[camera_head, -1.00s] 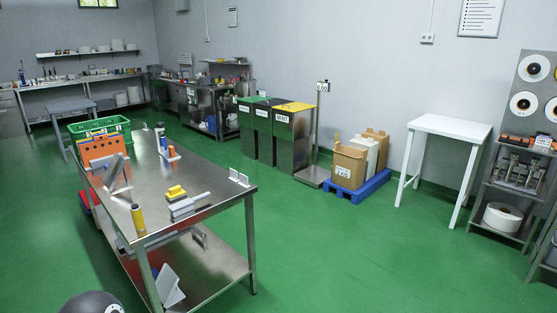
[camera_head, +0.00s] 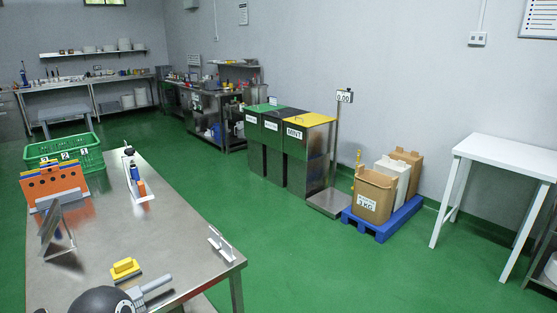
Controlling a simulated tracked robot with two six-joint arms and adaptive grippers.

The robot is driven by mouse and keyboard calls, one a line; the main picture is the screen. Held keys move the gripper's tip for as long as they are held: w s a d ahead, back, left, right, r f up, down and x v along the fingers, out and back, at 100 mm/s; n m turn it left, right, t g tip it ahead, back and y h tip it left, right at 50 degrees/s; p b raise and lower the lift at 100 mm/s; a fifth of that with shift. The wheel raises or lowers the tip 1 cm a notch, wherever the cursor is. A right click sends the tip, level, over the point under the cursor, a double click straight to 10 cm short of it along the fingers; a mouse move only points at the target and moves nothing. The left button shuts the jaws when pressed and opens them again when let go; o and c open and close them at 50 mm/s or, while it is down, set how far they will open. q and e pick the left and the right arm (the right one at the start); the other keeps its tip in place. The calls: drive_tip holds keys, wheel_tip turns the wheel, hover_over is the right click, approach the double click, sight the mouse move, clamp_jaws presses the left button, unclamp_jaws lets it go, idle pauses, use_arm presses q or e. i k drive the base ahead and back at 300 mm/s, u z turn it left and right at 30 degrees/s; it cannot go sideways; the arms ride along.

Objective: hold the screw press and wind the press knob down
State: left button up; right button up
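A small upright device (camera_head: 136,180) with a dark top, a blue and orange body and a pale base stands on the far part of the steel table. It may be the screw press, but it is too small to be sure, and I cannot make out a press knob. A rounded black part of my own arm shows at the bottom left edge. Neither of my grippers is in view, and nothing is seen being held.
The steel table (camera_head: 185,235) carries a yellow-topped block (camera_head: 125,268), a grey piece (camera_head: 150,286), an orange rack (camera_head: 53,185) and a green crate (camera_head: 65,150). Bins (camera_head: 307,150), a blue pallet (camera_head: 383,222) and a white table (camera_head: 505,152) stand beyond. Green floor is clear between.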

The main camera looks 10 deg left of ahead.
sight(130, 151)
drive_tip(key=z, duration=0.05)
drive_tip(key=i, duration=4.75)
drive_tip(key=u, duration=2)
drive_tip(key=i, duration=2)
drive_tip(key=u, duration=0.6)
